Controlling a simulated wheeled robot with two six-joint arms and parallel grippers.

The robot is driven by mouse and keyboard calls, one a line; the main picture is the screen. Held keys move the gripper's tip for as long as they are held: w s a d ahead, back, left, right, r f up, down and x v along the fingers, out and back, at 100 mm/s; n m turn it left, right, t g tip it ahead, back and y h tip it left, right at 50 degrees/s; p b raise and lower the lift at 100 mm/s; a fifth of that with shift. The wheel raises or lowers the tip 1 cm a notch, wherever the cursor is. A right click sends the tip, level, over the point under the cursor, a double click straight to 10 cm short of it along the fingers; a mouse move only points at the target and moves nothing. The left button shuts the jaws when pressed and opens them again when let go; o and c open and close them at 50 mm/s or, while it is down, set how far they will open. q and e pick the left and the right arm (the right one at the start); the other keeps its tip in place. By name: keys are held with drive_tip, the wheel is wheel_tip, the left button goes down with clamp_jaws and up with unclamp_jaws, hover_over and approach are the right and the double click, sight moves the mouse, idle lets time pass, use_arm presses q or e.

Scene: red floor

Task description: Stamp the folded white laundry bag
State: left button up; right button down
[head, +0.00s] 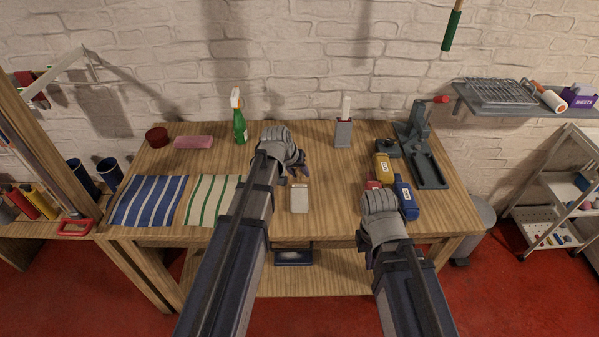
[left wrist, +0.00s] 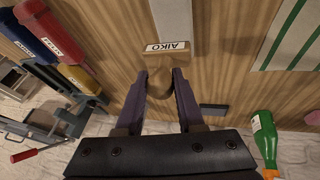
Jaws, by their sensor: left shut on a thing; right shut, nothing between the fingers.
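The folded white laundry bag (head: 299,198) lies flat near the middle of the table. In the left wrist view it shows as a pale strip (left wrist: 187,22) beyond the stamp. My left gripper (head: 297,172) is shut on a wooden stamp (left wrist: 160,82) with a plate marked AIKO, just behind the bag's far end in the head view. My arm mostly hides the stamp there. I cannot tell whether the stamp touches the bag or table. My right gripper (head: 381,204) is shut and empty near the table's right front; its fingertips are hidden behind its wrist.
Blue-striped (head: 150,200) and green-striped (head: 208,200) cloths lie left. A green spray bottle (head: 240,125) stands at the back.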

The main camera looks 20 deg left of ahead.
sight(298, 181)
use_arm(q)
drive_tip(key=shift+f+b, duration=1.6)
drive_tip(key=shift+f, duration=0.4)
drive_tip(key=shift+f+b, duration=0.5)
idle(0.6)
drive_tip(key=shift+r, duration=0.1)
wheel_tip(298, 181, up, 7)
drive_tip(key=p, duration=0.7)
idle(0.4)
idle(0.5)
